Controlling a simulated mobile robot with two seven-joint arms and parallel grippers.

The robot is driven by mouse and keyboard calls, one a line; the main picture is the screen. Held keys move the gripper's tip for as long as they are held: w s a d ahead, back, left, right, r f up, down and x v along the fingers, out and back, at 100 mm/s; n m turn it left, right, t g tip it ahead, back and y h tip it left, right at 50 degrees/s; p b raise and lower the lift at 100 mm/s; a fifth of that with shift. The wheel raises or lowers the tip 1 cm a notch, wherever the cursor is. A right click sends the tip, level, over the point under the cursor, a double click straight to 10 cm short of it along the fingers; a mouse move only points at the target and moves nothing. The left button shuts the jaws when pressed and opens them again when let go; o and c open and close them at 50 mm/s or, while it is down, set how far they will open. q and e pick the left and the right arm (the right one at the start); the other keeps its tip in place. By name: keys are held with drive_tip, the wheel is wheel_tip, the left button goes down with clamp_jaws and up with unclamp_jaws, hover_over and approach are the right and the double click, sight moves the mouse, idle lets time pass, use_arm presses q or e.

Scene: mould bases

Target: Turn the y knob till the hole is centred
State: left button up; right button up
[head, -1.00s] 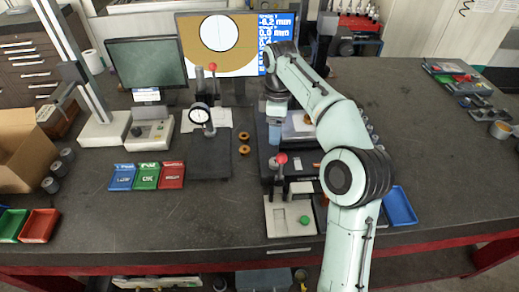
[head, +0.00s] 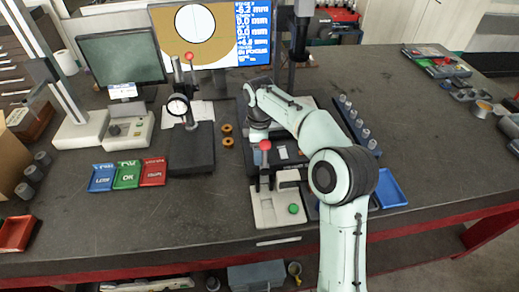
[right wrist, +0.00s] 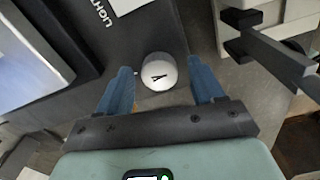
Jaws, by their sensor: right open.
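The y knob (right wrist: 160,76), a pale round knob marked Y, shows in the right wrist view. My right gripper (right wrist: 160,82) is open, with one blue finger on each side of the knob and gaps between. In the head view my right arm reaches in over the machine, and its fingers and the knob are hidden. The hole shows as a white disc (head: 195,22) on a tan field on the screen (head: 227,55), with thin cross lines. The blue panel (head: 254,30) beside it shows readings in mm, the top one about -6.2. My left gripper is not in view.
A dial gauge stand (head: 190,140) and blue, green and red trays (head: 127,175) stand left of the machine. A fixture with a red ball knob (head: 265,145) stands in front. A blue tray (head: 390,188) lies right.

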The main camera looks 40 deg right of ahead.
drive_tip(key=c, duration=1.1)
drive_tip(key=shift+o, duration=0.2)
